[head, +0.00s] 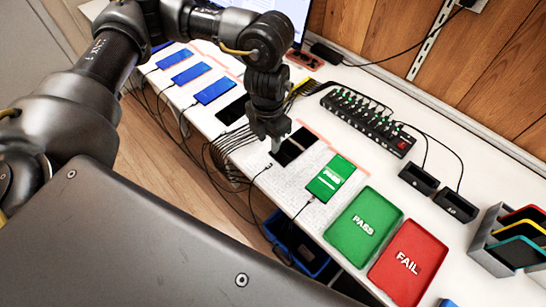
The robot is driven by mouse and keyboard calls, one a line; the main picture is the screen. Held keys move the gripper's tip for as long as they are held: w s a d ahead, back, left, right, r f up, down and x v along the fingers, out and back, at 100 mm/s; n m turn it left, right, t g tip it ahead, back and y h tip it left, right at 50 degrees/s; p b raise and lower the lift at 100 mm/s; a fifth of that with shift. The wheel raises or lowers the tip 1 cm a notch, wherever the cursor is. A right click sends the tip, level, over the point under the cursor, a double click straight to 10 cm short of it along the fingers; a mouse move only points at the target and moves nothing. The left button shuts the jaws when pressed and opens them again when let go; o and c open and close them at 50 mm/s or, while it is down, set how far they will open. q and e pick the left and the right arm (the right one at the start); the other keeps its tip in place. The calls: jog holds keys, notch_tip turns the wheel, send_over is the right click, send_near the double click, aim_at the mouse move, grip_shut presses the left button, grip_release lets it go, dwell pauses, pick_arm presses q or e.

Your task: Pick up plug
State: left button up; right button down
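My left gripper (274,143) points down over the front part of the white table, beside two dark phones (295,147). Its fingers are small and close together, and I cannot tell whether they hold anything. A black cable with a plug end (266,167) reaches the table edge just below the fingertips; the plug itself is too small to see clearly. Another cable end (302,209) lies near the phone with a green PASS screen (331,178). My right gripper is not in view.
A green PASS tray (352,248) and a red FAIL tray (398,282) lie at the front right. A black power strip (368,118) stands behind. Several phones with blue screens (190,73) line the left. A blue bin (305,250) sits below the table edge. Black cables hang over the edge.

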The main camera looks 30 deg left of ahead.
pick_arm(q)
send_over(269, 166)
jog(key=shift+s+f, duration=0.1)
jog(key=shift+f, duration=5.25)
jog(key=shift+f, duration=0.25)
grip_shut()
